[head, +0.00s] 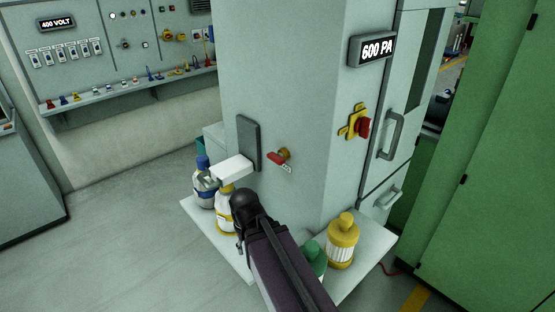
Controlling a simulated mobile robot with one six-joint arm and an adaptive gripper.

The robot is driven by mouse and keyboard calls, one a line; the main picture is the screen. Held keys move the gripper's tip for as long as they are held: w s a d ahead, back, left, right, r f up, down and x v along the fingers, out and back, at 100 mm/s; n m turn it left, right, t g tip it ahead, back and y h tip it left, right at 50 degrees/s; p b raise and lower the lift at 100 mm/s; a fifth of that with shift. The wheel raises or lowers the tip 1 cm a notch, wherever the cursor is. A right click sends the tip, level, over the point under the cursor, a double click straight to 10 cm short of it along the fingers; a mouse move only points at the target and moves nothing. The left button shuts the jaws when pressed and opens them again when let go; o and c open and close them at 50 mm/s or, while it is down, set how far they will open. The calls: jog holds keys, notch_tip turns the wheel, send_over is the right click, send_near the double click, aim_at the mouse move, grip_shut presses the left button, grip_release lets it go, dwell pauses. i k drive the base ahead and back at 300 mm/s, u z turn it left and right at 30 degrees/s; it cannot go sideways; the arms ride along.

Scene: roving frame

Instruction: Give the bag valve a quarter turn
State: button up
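A small valve (277,158) with a red lever and a brass-coloured body sits on the left face of the grey cabinet. Its lever lies roughly level, and a small white tag hangs at its lower right; the writing is too small to read. I cannot tell from the picture whether this is the bag valve. My dark arm rises from the bottom, and its black rounded end (244,212) is below and left of the valve, apart from it in the picture.
Bottles, including a yellow-capped one (342,241), stand on low white shelves. A red rotary switch (363,127) is on the right face. Green cabinets (490,190) stand right; open floor lies left.

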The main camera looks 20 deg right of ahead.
aim_at(279, 158)
jog(key=z, duration=0.05)
jog(key=k, duration=2)
jog(key=u, duration=0.4)
jog(key=i, duration=1.65)
jog(key=u, duration=0.1)
